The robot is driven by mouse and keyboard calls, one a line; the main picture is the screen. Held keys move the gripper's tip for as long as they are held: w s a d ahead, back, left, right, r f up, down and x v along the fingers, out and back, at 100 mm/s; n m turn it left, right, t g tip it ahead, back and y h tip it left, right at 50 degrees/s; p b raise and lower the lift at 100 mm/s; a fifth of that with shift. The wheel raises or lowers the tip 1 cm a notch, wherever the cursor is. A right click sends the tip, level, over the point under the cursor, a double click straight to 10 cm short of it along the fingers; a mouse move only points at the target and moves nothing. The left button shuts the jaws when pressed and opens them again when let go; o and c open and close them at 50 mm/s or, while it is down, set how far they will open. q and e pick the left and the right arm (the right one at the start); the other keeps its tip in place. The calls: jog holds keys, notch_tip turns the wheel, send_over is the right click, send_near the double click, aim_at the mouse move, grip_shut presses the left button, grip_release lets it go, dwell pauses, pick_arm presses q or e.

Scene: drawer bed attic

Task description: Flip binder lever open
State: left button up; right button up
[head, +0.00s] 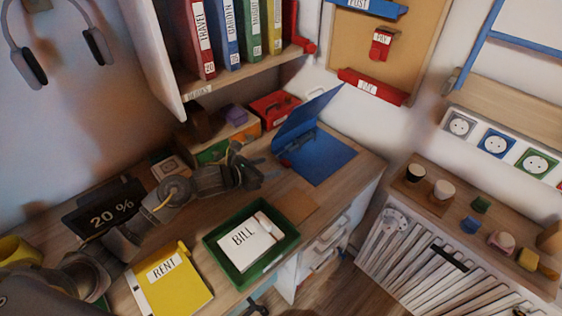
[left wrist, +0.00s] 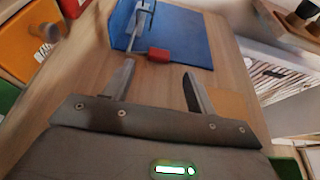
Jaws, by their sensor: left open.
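A blue binder (head: 325,160) lies spread open on the desk, its one cover standing tilted up at the left. Its metal lever mechanism (head: 292,154) sits near the spine. In the left wrist view the binder (left wrist: 185,38) is at the top, with the metal lever (left wrist: 138,22) and a red tip (left wrist: 158,54) at its near edge. My left gripper (head: 256,170) comes in from the left in the head view, just short of the binder. In the left wrist view the gripper (left wrist: 157,78) is open and empty, its fingers pointing toward the red tip, apparently apart from it. My right gripper is not in view.
A green tray (head: 212,242) with a BILL paper stands in front of my left arm. A yellow RENT folder (head: 172,283) lies at the front left. An orange drawer box (left wrist: 32,35) stands left of the binder. A binder shelf (head: 240,77) overhangs the desk's back.

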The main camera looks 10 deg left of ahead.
aim_at(286, 162)
pick_arm(q)
jog(key=x, duration=0.7)
jog(key=shift+c, duration=0.5)
grip_shut()
